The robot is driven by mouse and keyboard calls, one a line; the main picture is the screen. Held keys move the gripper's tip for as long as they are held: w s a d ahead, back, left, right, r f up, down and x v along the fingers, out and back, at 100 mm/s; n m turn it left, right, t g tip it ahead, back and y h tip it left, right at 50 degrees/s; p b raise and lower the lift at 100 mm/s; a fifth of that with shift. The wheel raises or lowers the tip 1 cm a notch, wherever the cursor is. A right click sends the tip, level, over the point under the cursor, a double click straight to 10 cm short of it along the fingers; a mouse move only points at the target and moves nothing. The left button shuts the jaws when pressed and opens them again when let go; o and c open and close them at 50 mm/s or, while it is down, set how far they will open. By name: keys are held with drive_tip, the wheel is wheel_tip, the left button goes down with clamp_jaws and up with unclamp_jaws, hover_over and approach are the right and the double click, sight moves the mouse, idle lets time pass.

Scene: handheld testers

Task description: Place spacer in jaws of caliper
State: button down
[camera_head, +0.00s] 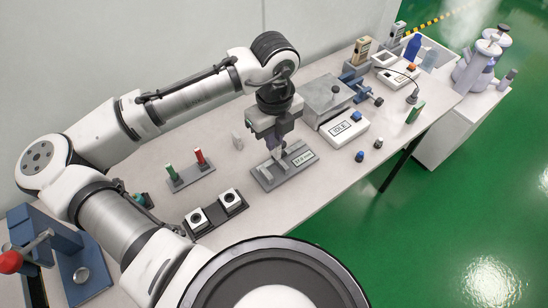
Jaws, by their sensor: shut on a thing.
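The caliper (268,178) is a flat grey fixture on the bench, with a small white readout (304,158) showing a value in mm that I cannot read surely. My gripper (279,151) points down just above the caliper's back edge. It is shut on a small part, apparently the spacer, which is mostly hidden by the fingers. The caliper's jaws are partly covered by my gripper, and I cannot tell whether the held part touches them.
Left of the caliper stand a rack with green and red handles (199,157) and a black tray with two white blocks (231,198). A small pale block (238,141) stands behind. At right are a tester marked IDLE (345,130) and a grey box (327,97).

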wheel_tip(320, 180, down, 9)
drive_tip(key=shift+r, duration=0.1)
idle(0.3)
drive_tip(key=c, duration=1.5)
unclamp_jaws()
wheel_tip(320, 180, up, 12)
drive_tip(key=shift+r, duration=0.1)
